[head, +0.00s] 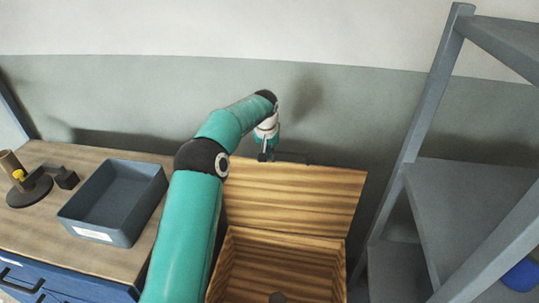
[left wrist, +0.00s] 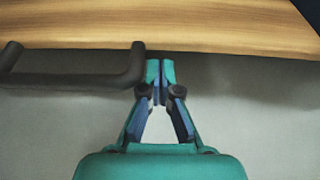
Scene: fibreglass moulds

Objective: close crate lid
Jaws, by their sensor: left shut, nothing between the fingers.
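The wooden crate (head: 222,270) stands open at the bottom centre of the head view. Its striped wooden lid (head: 295,198) is raised at the back of the crate. A dark bar handle (head: 292,157) sits at the lid's top edge, and the handle also shows at the left of the left wrist view (left wrist: 75,80). My left gripper (head: 265,157) is shut and empty at the lid's top edge, just left of the handle. In the left wrist view its closed fingertips (left wrist: 160,65) are close to the lid's edge (left wrist: 180,30); contact cannot be told. My right gripper is not in view.
A wooden-topped blue cabinet (head: 30,225) stands left, with a grey tray (head: 72,221) and a dark round-based tool (head: 30,190) on it. A grey shelf rack (head: 470,190) stands right of the crate. The wall is close behind the lid.

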